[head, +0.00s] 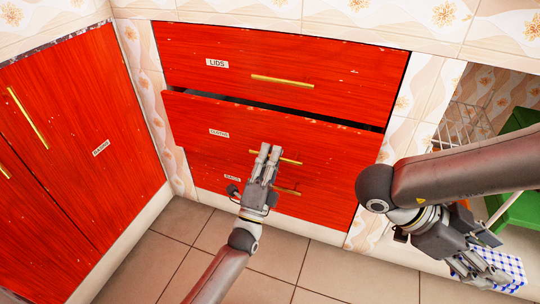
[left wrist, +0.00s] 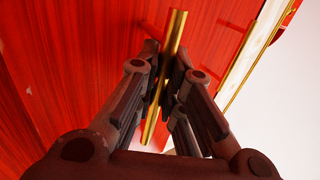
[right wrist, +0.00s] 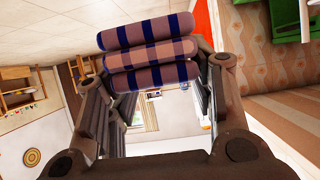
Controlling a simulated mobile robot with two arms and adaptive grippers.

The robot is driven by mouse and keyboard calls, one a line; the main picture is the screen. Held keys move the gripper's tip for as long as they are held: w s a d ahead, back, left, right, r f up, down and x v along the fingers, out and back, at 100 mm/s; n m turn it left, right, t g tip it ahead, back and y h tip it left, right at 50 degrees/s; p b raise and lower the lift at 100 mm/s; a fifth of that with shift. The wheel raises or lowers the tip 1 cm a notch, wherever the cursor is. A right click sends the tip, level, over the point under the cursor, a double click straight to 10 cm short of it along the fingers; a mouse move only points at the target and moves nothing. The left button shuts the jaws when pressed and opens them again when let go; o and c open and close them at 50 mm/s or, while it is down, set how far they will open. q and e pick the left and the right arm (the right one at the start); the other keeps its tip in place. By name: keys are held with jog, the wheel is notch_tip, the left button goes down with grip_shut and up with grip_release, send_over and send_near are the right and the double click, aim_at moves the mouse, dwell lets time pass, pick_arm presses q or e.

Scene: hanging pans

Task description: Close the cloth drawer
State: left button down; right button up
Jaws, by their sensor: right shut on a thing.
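The middle red drawer (head: 330,150) stands slightly out, with a dark gap along its top edge; its small label is too blurred to read surely. Its brass handle (head: 289,159) is by my left gripper (head: 268,150), whose fingers point at the drawer front. In the left wrist view a brass handle (left wrist: 176,25) runs between or just beyond the two fingers; I cannot tell whether they touch it or how far they are parted. My right gripper (head: 495,275) is shut on a blue-and-white checked cloth (head: 510,265), seen as a rolled stack in the right wrist view (right wrist: 150,50).
The LIDS drawer (head: 310,60) above looks shut. A lower drawer with a brass handle (head: 287,191) is below. A red cabinet (head: 70,130) stands at left. A wire rack (head: 465,120) and a green thing (head: 520,185) are at right. The tiled floor (head: 300,255) in front is clear.

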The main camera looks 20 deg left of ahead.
jog(key=shift+f+b, duration=0.45)
jog(key=shift+f, duration=0.05)
pick_arm(q)
jog(key=w, duration=0.4)
pick_arm(e)
jog(key=shift+s+r, duration=0.1)
pick_arm(q)
jog(key=c, duration=1.8)
grip_release()
jog(key=shift+c, duration=0.2)
jog(key=shift+w+d, duration=0.1)
jog(key=v, duration=0.7)
jog(key=shift+s+f, duration=0.15)
jog(key=shift+s, duration=0.15)
